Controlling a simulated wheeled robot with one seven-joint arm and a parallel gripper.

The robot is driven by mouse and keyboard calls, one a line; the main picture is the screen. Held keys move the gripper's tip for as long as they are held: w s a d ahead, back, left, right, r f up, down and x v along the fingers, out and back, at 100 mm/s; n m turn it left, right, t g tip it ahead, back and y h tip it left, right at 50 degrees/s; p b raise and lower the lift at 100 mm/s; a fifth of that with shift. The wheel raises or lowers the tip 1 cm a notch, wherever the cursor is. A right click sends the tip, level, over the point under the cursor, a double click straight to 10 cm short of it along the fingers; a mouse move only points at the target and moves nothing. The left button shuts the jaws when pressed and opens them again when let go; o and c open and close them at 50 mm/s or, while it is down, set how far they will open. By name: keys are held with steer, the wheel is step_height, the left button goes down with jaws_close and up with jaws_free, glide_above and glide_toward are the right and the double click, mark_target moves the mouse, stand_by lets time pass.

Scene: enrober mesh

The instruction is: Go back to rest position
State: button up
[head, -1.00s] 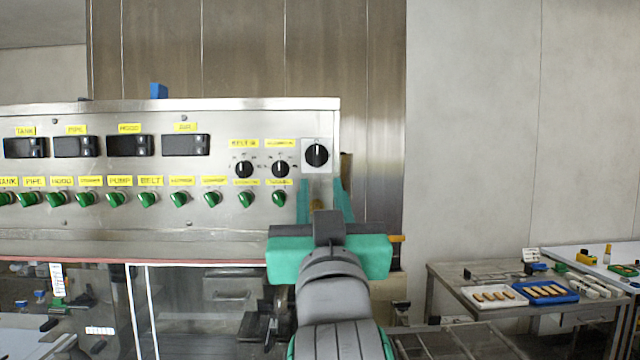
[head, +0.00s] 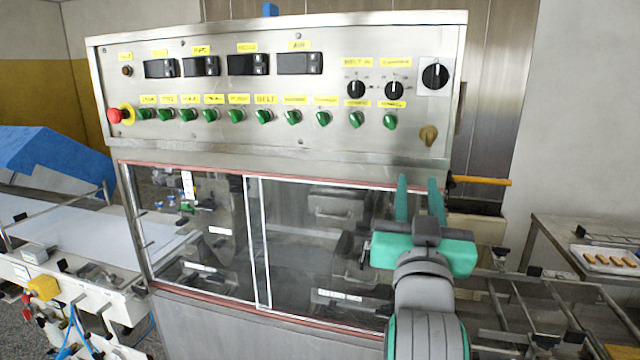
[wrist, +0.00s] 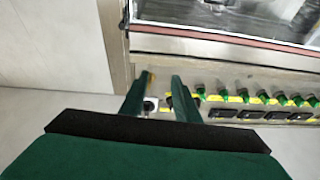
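My gripper (head: 420,198) is green with a grey wrist. In the head view its two fingers point up, in front of the right end of the machine's glass front and below the control panel (head: 240,78). The fingers are apart with nothing between them. In the wrist view my gripper (wrist: 158,98) also shows open and empty, with the panel's green switches (wrist: 245,96) beyond to the right. I cannot tell from these views whether a finger touches the machine.
The steel panel carries displays, black dials (head: 435,75), green switches and a red emergency button (head: 115,115). Sliding glass windows (head: 330,245) lie below. A white conveyor (head: 90,235) is at left. A mesh belt frame (head: 520,300) and a table with a tray (head: 606,262) are at right.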

steer(key=w+a+f+g+y, duration=0.1)
steer(key=a+f, duration=0.2)
steer(key=f, duration=1.7)
steer(key=s+a+f+g+y, duration=0.1)
steer(key=s+a+f, duration=0.25)
steer(key=f, duration=0.55)
steer(key=s+a+f, duration=0.2)
steer(key=s+f, duration=0.3)
steer(key=f, duration=0.3)
steer(key=s+a+f+g+y, duration=0.1)
steer(key=s+a+f, duration=0.25)
steer(key=f, duration=0.55)
steer(key=s+a+f+n+g, duration=0.1)
steer(key=s+f, duration=0.2)
steer(key=s, duration=0.6)
steer(key=s+a+f+n+y, duration=0.1)
steer(key=s+a+f, duration=0.1)
steer(key=s, duration=0.8)
steer(key=s+a+f+n+g, duration=0.1)
steer(key=s+f, duration=0.3)
steer(key=s, duration=0.6)
steer(key=shift+s+a+g+y, duration=0.25)
steer(key=shift+g+y, duration=0.05)
steer(key=shift+y, duration=0.1)
steer(key=shift+w+f, duration=0.1)
